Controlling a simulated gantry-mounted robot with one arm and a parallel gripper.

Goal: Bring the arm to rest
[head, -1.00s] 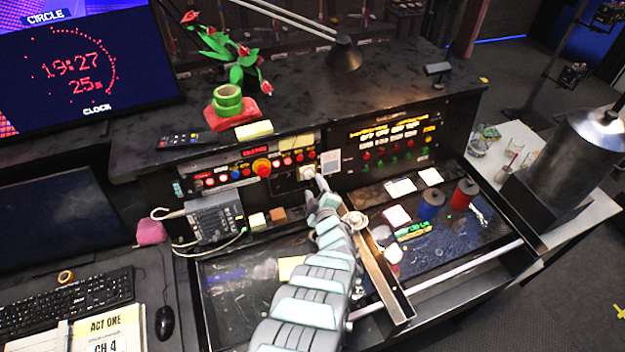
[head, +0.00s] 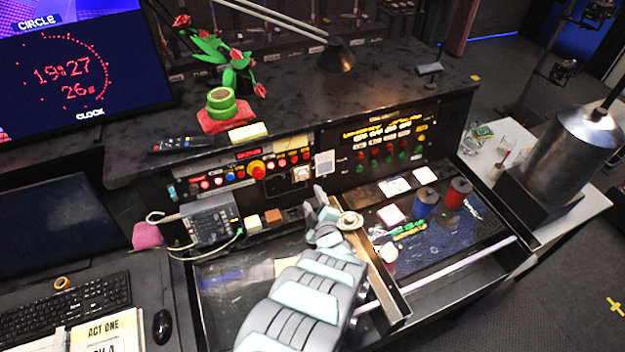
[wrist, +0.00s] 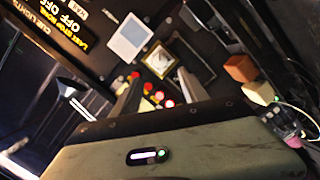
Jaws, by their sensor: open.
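My gripper (head: 325,203) is in front of the cue panel, over the back of the desk tray near the wooden divider. In the wrist view my gripper (wrist: 157,95) shows two grey fingers spread apart with nothing between them. Past the fingers is the panel with its lit red and yellow buttons (wrist: 150,90) and a white square switch in a pale frame (wrist: 159,60). In the head view the same white switch (head: 301,174) sits on the panel above and left of my gripper, apart from it. My arm covers part of the tray's front.
A row of coloured buttons (head: 240,173) runs left of the switch. A grey telephone-like box (head: 210,221) stands at left. A blue spool (head: 426,203) and a red spool (head: 459,193) stand at right. A desk lamp (head: 335,56) stands on the upper shelf. The wooden divider (head: 383,280) runs close beside my arm.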

